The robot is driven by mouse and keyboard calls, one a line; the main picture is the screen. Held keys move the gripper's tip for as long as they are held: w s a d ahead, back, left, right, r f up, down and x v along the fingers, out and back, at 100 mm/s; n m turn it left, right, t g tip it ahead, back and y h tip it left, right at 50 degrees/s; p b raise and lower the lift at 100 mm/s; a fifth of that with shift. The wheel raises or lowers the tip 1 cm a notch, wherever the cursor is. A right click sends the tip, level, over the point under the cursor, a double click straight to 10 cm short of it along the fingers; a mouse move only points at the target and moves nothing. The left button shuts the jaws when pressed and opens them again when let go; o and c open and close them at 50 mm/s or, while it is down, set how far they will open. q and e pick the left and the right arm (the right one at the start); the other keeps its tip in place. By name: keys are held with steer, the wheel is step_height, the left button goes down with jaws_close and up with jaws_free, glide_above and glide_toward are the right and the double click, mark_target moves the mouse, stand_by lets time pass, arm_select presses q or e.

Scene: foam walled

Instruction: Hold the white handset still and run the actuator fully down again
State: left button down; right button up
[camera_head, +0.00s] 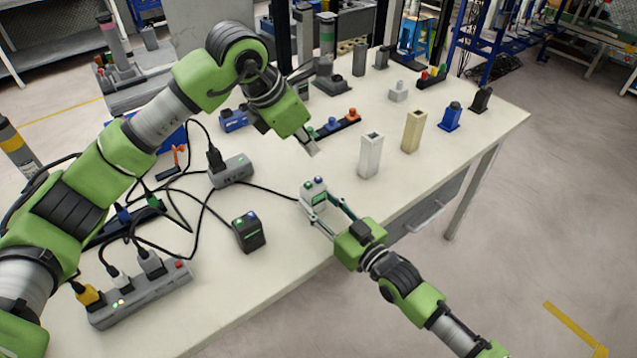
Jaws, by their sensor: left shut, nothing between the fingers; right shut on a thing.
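The white handset (313,186), with a blue and a green button on top and a small screen on its front, stands near the table's front edge. My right gripper (319,203) is shut on the handset, one finger on each side. My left gripper (313,150) is shut and empty, its tip above and behind the handset, apart from the buttons. A grey upright column (327,45) with a green band stands at the back of the table. I cannot tell whether it is the actuator.
A dark handset (249,232) stands to the left. A grey box (231,170) with a black plug and a power strip (140,295) lie among cables. A white block (370,156) and a beige block (412,131) stand to the right.

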mark_target(316, 180)
arm_select(q)
steer(key=m+h, duration=0.1)
steer(key=m, duration=0.1)
steer(key=w+d+r+m+t, duration=0.1)
steer(key=m, duration=0.1)
steer(key=m+t+h, duration=0.1)
steer(key=m, duration=0.1)
steer(key=shift+w+d+r+m+h, duration=0.15)
steer(key=shift+r+m+h, duration=0.15)
steer(key=shift+r, duration=0.1)
steer(key=shift+f, duration=0.1)
steer(key=shift+f, duration=4.35)
steer(key=shift+f, duration=0.1)
steer(key=shift+f, duration=0.3)
